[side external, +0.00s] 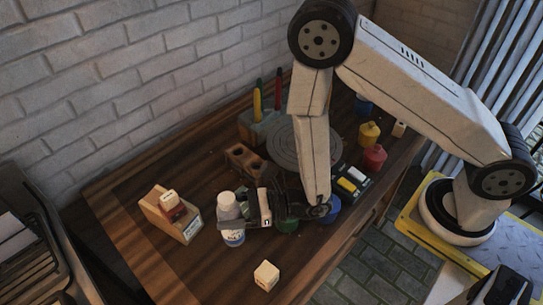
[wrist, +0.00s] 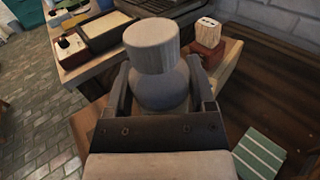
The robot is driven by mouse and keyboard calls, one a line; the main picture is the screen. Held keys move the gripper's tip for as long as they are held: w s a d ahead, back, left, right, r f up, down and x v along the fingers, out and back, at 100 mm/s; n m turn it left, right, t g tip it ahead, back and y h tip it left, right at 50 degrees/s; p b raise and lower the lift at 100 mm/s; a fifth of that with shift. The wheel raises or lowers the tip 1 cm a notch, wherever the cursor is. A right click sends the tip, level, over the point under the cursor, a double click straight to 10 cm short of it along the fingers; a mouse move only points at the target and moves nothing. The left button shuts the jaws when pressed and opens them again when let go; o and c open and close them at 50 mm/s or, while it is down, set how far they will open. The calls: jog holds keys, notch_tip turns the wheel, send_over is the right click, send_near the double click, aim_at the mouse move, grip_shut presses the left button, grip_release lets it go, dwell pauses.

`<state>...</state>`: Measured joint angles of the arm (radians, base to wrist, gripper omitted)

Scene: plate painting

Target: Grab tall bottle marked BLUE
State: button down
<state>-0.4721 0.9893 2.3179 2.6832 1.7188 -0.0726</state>
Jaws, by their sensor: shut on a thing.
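The tall bottle (side external: 230,213) has a pale cap, a rounded shoulder and a white label with blue marks; the lettering is too small to read. It stands upright over the left-middle of the wooden table. My gripper (side external: 236,223) is shut on it, with fingers on both sides of its body. In the wrist view the bottle's grey-white cap (wrist: 152,46) and shoulder show between the fingers of my gripper (wrist: 160,88). The lower body is hidden there by the gripper. I cannot tell whether the base touches the table.
A wooden box (side external: 166,221) with blocks stands left of the bottle. A loose cube (side external: 266,275) lies in front. A holed brown block (side external: 244,160) and round grey turntable (side external: 282,143) are behind.

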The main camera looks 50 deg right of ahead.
jog(key=shift+r, duration=0.95)
jog(key=shift+s, duration=0.15)
